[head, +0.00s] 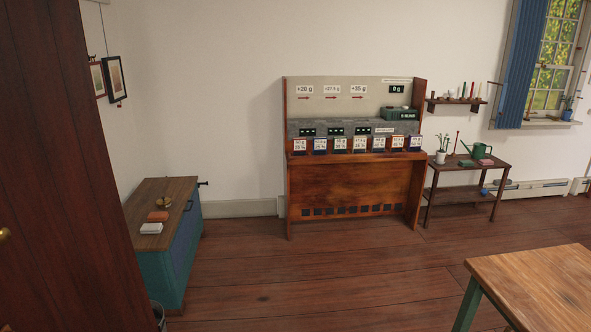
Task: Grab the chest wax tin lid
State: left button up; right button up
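A teal chest (158,262) with a brown wooden top stands at the left. On its top lies a small round brass-coloured tin (164,202), which looks like the wax tin. It is too small to tell its lid from its body, or whether the lid is on. An orange-brown block (158,216) and a white flat item (151,228) lie in front of it on the same top. Neither of my grippers is in view.
A dark wooden panel (60,180) with a brass knob fills the left edge. A wooden table (540,285) stands at the front right. A tall wooden bench with labelled cards (352,185) stands against the back wall. The floor (320,275) between is clear.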

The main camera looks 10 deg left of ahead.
aim_at(164, 201)
jog(key=i+l+u, duration=0.15)
jog(key=i+u, duration=0.25)
jog(key=i, duration=1.05)
jog(key=i+u, duration=0.1)
jog(key=i, duration=1.35)
jog(key=i+u, duration=0.25)
jog(key=i, duration=0.2)
jog(key=i+l+u, duration=0.25)
jog(key=i, duration=0.15)
jog(key=i+l+u, duration=0.25)
jog(key=i, duration=0.2)
jog(key=i+l+u, duration=0.15)
jog(key=i+u, duration=0.2)
jog(key=i+l+u, duration=0.2)
jog(key=u, duration=0.15)
jog(key=i+l+u, duration=0.35)
